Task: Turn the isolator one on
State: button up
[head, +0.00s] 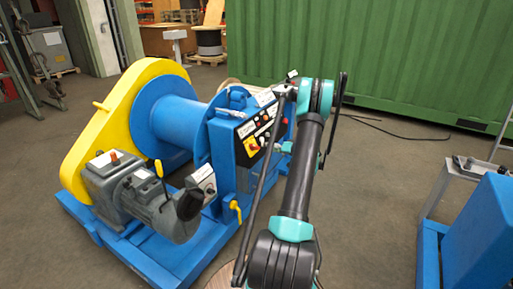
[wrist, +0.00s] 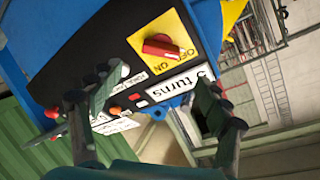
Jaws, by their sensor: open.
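The isolator is a red rotary knob (wrist: 160,47) on a yellow plate (wrist: 138,36), marked OFF and ON, on a black control panel (wrist: 85,65). In the wrist view it is at upper middle and appears rotated, with the lettering inverted. My gripper (wrist: 155,97) is open, with one finger on each side of the picture. The knob lies beyond and above the fingertips, and nothing is between them. In the head view my gripper (head: 283,90) is small, by the panel's upper end.
The winch has a blue drum (head: 168,122) and yellow chain guard (head: 95,120).

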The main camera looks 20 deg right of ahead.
aim_at(257, 146)
jog(key=x, duration=1)
jog(key=shift+w+f, duration=0.1)
jog(key=shift+c, duration=0.4)
jog(key=c, duration=1.1)
